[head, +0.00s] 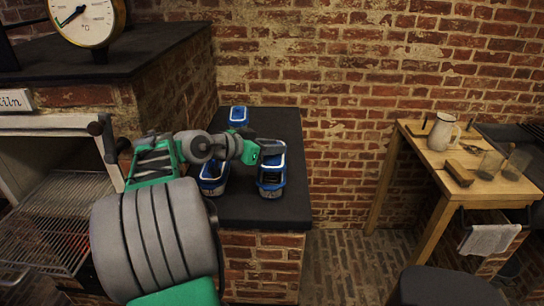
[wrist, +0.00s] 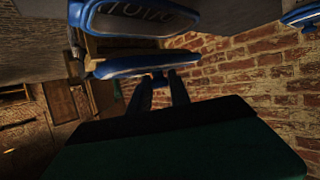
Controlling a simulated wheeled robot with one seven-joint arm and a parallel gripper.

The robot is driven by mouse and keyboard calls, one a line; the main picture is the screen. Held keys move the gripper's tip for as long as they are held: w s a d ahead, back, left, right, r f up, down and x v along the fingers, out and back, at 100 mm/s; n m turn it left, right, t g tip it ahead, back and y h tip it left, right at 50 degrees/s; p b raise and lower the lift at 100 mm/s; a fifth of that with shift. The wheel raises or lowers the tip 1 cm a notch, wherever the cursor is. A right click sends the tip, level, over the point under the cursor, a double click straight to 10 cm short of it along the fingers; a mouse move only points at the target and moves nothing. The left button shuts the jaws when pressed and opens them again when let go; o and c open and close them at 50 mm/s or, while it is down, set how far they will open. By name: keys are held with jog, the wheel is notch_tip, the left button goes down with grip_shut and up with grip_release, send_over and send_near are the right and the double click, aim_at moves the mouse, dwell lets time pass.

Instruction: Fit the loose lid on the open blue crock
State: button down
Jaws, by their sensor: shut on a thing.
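My gripper (head: 264,151) is over the right-hand blue crock (head: 271,187) at the front right of the dark counter. In the wrist view its two dark fingers (wrist: 160,92) are shut on a blue-edged lid (wrist: 135,66), seen nearly edge-on. A crock with a blue rim and dark marking (wrist: 140,17) shows close beyond the lid. I cannot tell whether lid and crock touch. Another blue-rimmed crock (head: 213,186) stands to the left, partly hidden by my arm. A smaller blue-rimmed piece (head: 238,116) is at the back of the counter.
The dark counter (head: 290,212) has bare room at its front and back right. A brick wall (head: 350,90) rises behind. A raised block with a dial (head: 87,18) is at left. A wooden table (head: 430,155) with a jug (head: 443,131) stands apart at right.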

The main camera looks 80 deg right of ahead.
aim_at(272, 158)
jog(key=f, duration=0.3)
jog(key=shift+d+f, duration=0.25)
jog(key=shift+f, duration=0.05)
jog(key=shift+f+b, duration=0.35)
jog(key=shift+f, duration=0.15)
jog(key=c, duration=1.2)
grip_release()
jog(key=shift+r, duration=0.25)
jog(key=v, duration=1.2)
jog(key=shift+r, duration=0.25)
